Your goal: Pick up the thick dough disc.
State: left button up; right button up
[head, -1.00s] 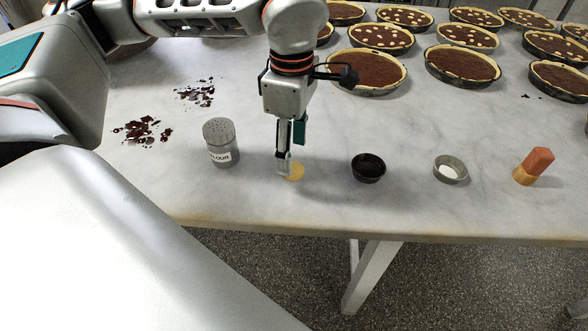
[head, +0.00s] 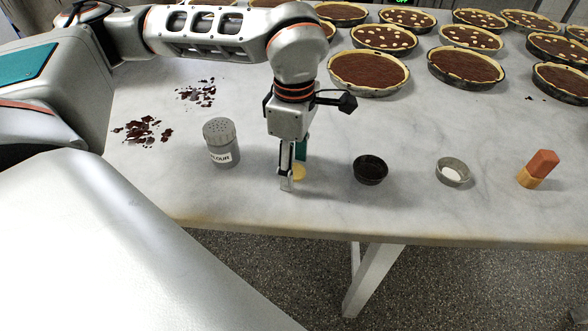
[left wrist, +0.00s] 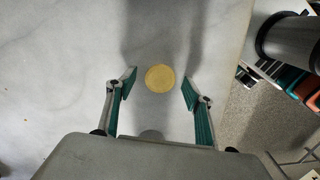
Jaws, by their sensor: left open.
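The thick dough disc (left wrist: 160,78) is round and pale yellow and lies flat on the marble table (head: 320,215) near its front edge. In the head view the disc (head: 299,172) is partly hidden behind my left gripper (head: 291,180). My left gripper is open and points down at the table. In the left wrist view its fingertips (left wrist: 159,84) stand on either side of the disc, with a gap on each side. I cannot tell the exact fingertip height above the table. My right gripper is not in view.
A flour shaker (head: 221,143) stands left of my gripper. A black bowl (head: 370,169), a small grey bowl (head: 452,171) and an orange-topped block (head: 538,169) stand to the right. Several chocolate tarts (head: 368,72) fill the back. Dark chocolate shavings (head: 143,130) lie at left.

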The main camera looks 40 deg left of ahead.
pick_arm(q)
jog(key=c, duration=0.8)
jog(key=shift+c, duration=0.2)
notch_tip(320, 180, up, 14)
jog(key=f+p, duration=0.1)
jog(key=p, duration=0.1)
notch_tip(320, 180, up, 7)
jog(key=p, duration=0.1)
send_over(295, 171)
jog(key=shift+a+r, duration=0.1)
jog(key=shift+r, duration=0.1)
